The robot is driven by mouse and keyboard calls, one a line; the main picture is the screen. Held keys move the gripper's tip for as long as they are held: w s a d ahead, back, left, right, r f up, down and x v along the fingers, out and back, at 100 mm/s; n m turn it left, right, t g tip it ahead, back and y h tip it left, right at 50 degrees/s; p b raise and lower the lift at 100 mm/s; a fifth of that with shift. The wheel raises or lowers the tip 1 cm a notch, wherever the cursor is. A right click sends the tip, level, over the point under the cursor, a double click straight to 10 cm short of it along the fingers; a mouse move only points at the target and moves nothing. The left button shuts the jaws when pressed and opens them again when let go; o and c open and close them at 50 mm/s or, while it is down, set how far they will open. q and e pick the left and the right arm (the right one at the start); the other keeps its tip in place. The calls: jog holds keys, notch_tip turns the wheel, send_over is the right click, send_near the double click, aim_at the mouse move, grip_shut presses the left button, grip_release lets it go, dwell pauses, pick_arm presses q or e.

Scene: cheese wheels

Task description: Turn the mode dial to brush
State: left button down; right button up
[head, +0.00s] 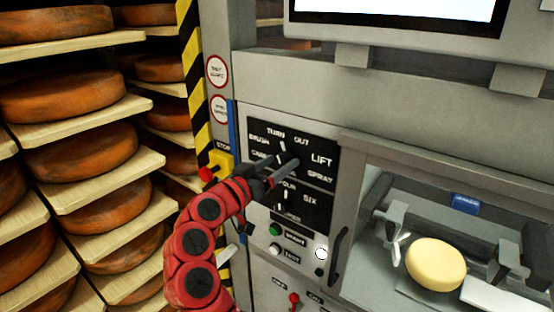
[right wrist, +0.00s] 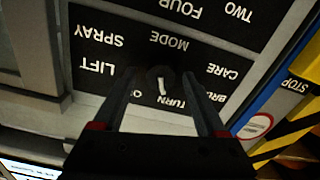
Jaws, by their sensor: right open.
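The mode dial (right wrist: 161,86) is a dark round knob with a white pointer line, on a black label plate (head: 326,150). In the head view my right gripper (head: 288,168) covers most of it. The pointer looks turned toward TURN. The BRUSH label (head: 259,139) is to the left of TURN in the head view. The right wrist view is upside down. There my right gripper (right wrist: 160,76) is open, with one finger on each side of the dial; contact cannot be told. My left gripper is not in view.
A second dial plate (head: 312,207) lies just below. Green and white buttons (head: 274,229) are under it. A yellow stop box with a red button (head: 207,174) is to the left. Cheese shelves (head: 100,162) stand at left; a bay with a pale cheese (head: 436,264) is at right.

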grip_shut()
dwell(0.4)
jog(key=shift+n, duration=0.3)
jog(key=n+p, duration=0.2)
jog(key=n, duration=0.3)
jog(key=shift+w+r+p, duration=0.1)
jog(key=shift+r+p, duration=0.05)
jog(key=shift+p, duration=0.2)
jog(key=shift+n+p, duration=0.65)
jog(key=shift+n, duration=0.95)
jog(key=shift+a, duration=0.1)
